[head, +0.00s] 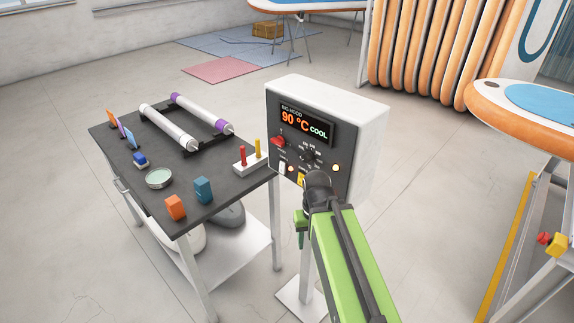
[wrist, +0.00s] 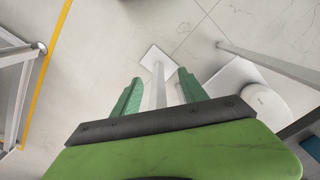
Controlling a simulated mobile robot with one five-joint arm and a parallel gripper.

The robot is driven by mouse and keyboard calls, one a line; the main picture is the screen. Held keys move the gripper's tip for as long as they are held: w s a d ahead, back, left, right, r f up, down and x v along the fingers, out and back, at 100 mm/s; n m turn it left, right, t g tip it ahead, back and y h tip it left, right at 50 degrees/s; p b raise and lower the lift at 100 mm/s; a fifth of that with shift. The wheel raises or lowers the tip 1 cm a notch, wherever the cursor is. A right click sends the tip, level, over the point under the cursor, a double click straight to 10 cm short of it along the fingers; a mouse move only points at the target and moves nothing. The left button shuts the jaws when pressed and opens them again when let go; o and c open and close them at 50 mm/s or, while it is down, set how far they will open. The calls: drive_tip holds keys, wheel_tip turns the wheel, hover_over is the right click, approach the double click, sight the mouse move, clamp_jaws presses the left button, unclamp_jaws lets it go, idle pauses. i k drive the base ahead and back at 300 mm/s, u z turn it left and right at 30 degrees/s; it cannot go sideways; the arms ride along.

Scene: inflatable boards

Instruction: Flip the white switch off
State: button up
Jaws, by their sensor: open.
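The white switch (head: 282,168) sits low on the left of the front panel of a white control box (head: 370,125). A red switch (head: 278,141) is above it and a yellow one (head: 300,179) is to its right, partly covered by my arm. My gripper (head: 300,228) is just below the panel in the head view, apart from the white switch. In the wrist view my gripper (wrist: 160,88) has its two green fingers spread and empty, pointing down. The white switch is not in the wrist view.
The box's display reads 90 °C COOL, and its post (wrist: 157,85) shows between the fingers. A dark-topped cart (head: 215,165) with rollers, blocks and a dish stands left. An orange-rimmed board (head: 500,115) on a stand is right.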

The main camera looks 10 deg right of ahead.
sight(282, 165)
drive_tip(key=u, duration=1.75)
drive_tip(key=i, duration=0.35)
drive_tip(key=u, duration=0.6)
drive_tip(key=k, duration=0.9)
drive_tip(key=z, duration=0.1)
drive_tip(key=i, duration=0.9)
drive_tip(key=u, duration=0.05)
